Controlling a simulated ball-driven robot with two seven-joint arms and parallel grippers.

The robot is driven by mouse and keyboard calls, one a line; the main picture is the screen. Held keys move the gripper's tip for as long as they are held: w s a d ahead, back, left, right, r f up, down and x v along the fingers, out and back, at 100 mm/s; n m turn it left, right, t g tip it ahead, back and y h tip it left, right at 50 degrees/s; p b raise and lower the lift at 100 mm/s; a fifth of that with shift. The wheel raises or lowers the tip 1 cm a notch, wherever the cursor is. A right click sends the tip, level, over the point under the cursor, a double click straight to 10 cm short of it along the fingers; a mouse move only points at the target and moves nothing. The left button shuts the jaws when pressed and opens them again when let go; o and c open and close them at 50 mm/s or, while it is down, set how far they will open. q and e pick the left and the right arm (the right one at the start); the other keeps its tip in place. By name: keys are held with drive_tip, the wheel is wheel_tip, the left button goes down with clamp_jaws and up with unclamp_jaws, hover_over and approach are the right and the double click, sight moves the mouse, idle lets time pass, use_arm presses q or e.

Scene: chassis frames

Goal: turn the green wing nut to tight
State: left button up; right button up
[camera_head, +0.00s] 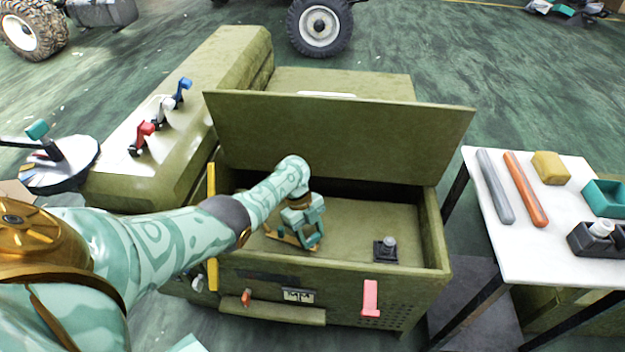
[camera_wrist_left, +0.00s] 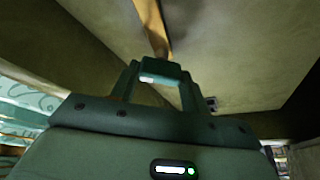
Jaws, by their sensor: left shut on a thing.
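My left arm reaches over the front of the open olive box (camera_head: 437,225), and my left gripper (camera_head: 309,236) is low inside it. The gripper is shut, with its fingers down at a yellow-brown strip (camera_head: 283,238) on the box's floor. In the left wrist view the green fingers (camera_wrist_left: 160,76) come together in front of that strip (camera_wrist_left: 152,28). The green wing nut is between the fingers and hidden by them, so its wings and how tight it sits do not show. My right gripper is not in view.
The box's raised lid (camera_head: 340,135) stands behind my arm. A black block with a grey knob (camera_head: 387,250) sits right of the gripper. A bench with red, white and blue levers (camera_head: 145,135) is left; a white table (camera_head: 520,245) with bars and parts is right.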

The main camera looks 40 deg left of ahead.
use_arm(q)
drive_tip(key=shift+f+m+g+b, duration=0.2)
drive_tip(key=shift+m+g+b, duration=0.2)
drive_tip(key=shift+m, duration=1.1)
drive_tip(key=shift+m+g+y+b, duration=0.4)
drive_tip(key=shift+m+g+b, duration=0.2)
drive_tip(key=shift+m, duration=0.5)
drive_tip(key=shift+r+m, duration=0.1)
drive_tip(key=shift+m, duration=0.5)
drive_tip(key=shift+w+d+m+g, duration=0.1)
drive_tip(key=shift+m+g, duration=0.2)
drive_tip(key=shift+m, duration=0.2)
drive_tip(key=shift+y, duration=0.3)
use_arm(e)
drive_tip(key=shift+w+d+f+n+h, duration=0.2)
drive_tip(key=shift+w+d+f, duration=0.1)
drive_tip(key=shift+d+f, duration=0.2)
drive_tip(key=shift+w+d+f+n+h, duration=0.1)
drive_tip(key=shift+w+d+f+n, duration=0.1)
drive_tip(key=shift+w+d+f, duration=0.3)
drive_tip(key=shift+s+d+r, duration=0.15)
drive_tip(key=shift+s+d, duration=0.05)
